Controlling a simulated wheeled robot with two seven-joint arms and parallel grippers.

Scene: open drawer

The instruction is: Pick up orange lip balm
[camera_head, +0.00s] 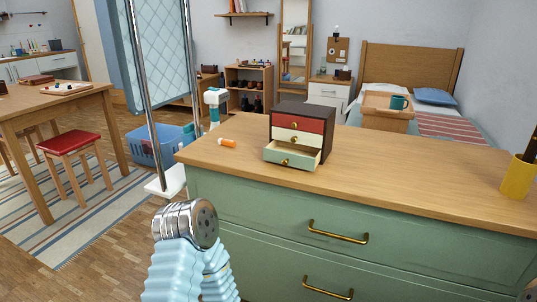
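The orange lip balm (228,143) is a small orange tube with a paler end. It lies on its side on the wooden top of the green dresser (380,177), near the top's left end. It is left of the small drawer box (325,140) and apart from it. Neither of my grippers shows in the head view, so nothing is seen touching the lip balm. A light blue ribbed part with a round metal end stands in the foreground, below and left of the lip balm. No fingers show on it.
The small box's bottom drawer (291,155) is pulled out toward the front. A yellow cup (518,179) stands at the dresser's right end. The wooden top between box and cup is clear. Left of the dresser are a blue basket (150,149) and chrome poles (142,70).

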